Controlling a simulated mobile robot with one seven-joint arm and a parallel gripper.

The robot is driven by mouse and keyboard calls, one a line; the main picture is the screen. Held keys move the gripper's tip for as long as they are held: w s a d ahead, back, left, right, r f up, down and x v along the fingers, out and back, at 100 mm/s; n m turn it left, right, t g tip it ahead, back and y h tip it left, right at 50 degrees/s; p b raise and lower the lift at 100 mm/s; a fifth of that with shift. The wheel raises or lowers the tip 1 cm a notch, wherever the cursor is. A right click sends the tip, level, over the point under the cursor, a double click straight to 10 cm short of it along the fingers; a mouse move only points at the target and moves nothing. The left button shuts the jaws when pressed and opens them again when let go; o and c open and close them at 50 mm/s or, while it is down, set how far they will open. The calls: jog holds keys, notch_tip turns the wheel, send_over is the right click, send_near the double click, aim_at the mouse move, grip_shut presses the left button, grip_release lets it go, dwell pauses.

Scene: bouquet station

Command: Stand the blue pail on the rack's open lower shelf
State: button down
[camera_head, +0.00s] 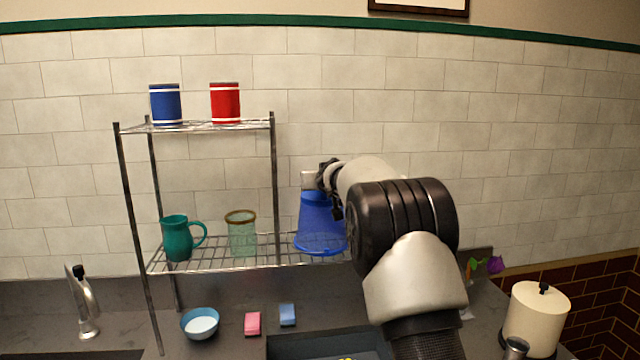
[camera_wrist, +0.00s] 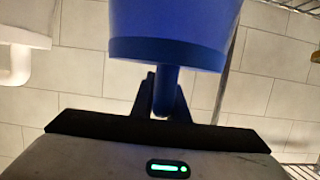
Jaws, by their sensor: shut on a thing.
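The blue pail (camera_head: 320,224) hangs from my gripper (camera_head: 328,180) at the right end of the rack's lower shelf (camera_head: 212,261). Its narrower end is up and its wider end is down. I cannot tell whether the pail touches the shelf wires. In the wrist view the pail (camera_wrist: 170,52) fills the upper middle, and my gripper (camera_wrist: 164,98) is shut on a narrow blue part that sticks out from it. My arm hides the rack's right end.
A teal pitcher (camera_head: 177,240) and a green glass jar (camera_head: 241,235) stand on the lower shelf left of the pail. A blue can (camera_head: 165,104) and a red can (camera_head: 225,103) stand on the top shelf. A bowl (camera_head: 200,323) and two sponges (camera_head: 252,324) lie below.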

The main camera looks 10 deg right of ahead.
jog(key=shift+f, duration=0.2)
jog(key=c, duration=1.7)
grip_release()
jog(key=shift+r, duration=0.1)
